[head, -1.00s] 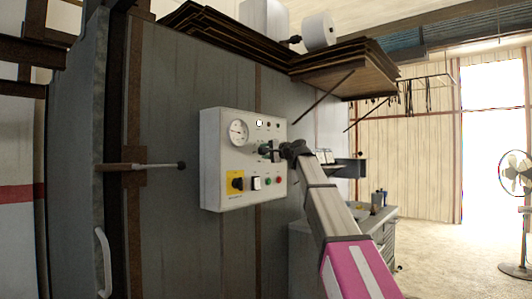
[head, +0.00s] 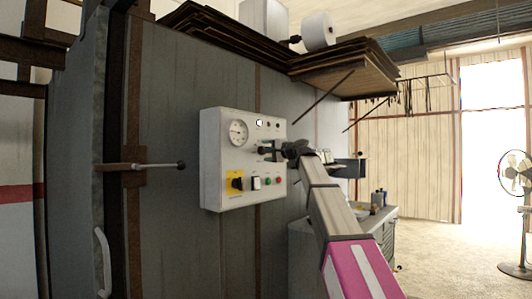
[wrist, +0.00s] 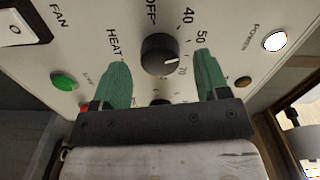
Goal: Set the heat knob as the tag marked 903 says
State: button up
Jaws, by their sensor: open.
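The black heat knob (wrist: 160,53) is on the white control panel (wrist: 100,12), near the word HEAT. Its white pointer line points right, between the printed 50 and 70; the right finger may cover part of the scale there. My gripper (wrist: 160,62) is open, with one green finger on each side of the knob and gaps visible between. In the head view my gripper (head: 274,151) is at the front of the panel (head: 212,160) and hides the knob. No tag marked 903 can be made out in either view.
The panel also carries a round gauge (head: 239,132), a black knob on a yellow plate (head: 236,182) and a fan switch (wrist: 17,28). A green button (wrist: 65,82) and a white power lamp (wrist: 274,41) are near the fingers.

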jog(key=v, duration=0.9)
jog(key=shift+s+d, duration=0.2)
jog(key=shift+f, duration=0.15)
jog(key=s+d+f+n+g+h, duration=0.15)
jog(key=f+h, duration=0.25)
jog(key=f, duration=1.8)
jog(key=s+d+f+g+h, duration=0.2)
jog(key=d+f+g+h, duration=0.1)
jog(key=f, duration=1.8)
jog(key=s+d+f+n+g+h, duration=0.1)
jog(key=s+d+f+g+h, duration=0.1)
jog(key=s+f, duration=0.6)
jog(key=s+d+f+n+g+h, duration=0.1)
jog(key=s+d+f, duration=0.4)
jog(key=f, duration=0.9)
jog(key=s+d+f+n+g+h, duration=0.2)
jog(key=s+d+f+g+h, duration=0.1)
jog(key=s+f, duration=0.8)
jog(key=shift+d+h, duration=0.25)
jog(key=shift+h, duration=0.35)
jog(key=shift+w+r+g, duration=0.1)
jog(key=shift+w+g, duration=0.05)
jog(key=shift+g, duration=0.1)
